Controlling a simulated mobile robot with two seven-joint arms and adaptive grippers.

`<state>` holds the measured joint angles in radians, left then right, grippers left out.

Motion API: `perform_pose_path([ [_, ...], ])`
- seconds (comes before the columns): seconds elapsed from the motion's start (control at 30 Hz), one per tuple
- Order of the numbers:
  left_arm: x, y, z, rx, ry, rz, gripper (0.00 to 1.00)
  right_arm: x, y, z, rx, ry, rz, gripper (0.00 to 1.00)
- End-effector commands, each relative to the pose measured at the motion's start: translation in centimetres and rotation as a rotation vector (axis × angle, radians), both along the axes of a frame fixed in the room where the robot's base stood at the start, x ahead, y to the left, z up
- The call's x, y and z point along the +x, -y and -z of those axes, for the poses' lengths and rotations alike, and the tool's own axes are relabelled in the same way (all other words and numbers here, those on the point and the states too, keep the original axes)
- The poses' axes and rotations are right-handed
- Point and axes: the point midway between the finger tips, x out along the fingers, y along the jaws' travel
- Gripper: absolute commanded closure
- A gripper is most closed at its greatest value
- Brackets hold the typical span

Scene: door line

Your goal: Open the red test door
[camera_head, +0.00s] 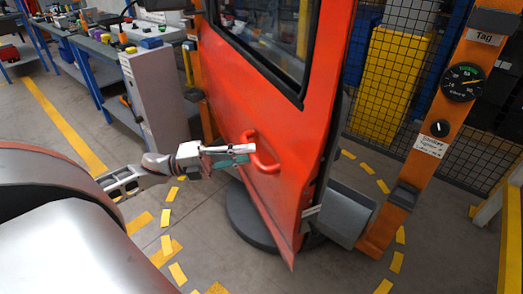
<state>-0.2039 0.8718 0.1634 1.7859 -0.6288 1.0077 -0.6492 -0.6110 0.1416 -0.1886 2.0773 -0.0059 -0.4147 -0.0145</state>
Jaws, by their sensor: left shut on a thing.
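The red test door (222,90) stands in the middle of the head view, with a dark window in its upper part. A gap shows between its right edge and the orange post (440,130). Its red loop handle (267,166) is on the face towards me. My left gripper (250,154) reaches in from the left and is shut on the handle, its fingers hiding part of it. My right gripper is not in view.
The orange post carries a gauge (462,82) and a knob. A grey box (342,213) sits low beside the door. A grey cabinet (155,95) and workbenches stand at the left. Yellow dashes curve over the floor around the door. A mesh fence is behind.

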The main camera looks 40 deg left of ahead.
Motion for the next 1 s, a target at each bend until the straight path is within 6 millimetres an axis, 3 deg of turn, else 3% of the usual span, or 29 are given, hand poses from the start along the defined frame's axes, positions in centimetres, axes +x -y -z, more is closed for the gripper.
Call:
perform_pose_path([
  [0.33, -0.2, 0.0, 0.4, 0.007, -0.004, 0.002, 1.00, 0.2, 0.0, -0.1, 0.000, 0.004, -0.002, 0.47],
  [0.37, -0.2, 0.0, 0.4, 0.006, -0.004, 0.002, 0.77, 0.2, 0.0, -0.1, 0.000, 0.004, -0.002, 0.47],
  [0.4, -0.2, 0.0, 0.4, 0.005, -0.004, 0.003, 0.67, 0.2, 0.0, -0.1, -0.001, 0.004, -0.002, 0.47],
  [0.77, -0.3, -0.1, 0.1, 0.001, -0.001, 0.005, 0.67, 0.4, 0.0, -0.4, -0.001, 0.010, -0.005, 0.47],
  [1.0, -2.1, -2.2, 0.7, 0.002, -0.005, 0.003, 0.67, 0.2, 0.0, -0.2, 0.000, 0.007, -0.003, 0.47],
])
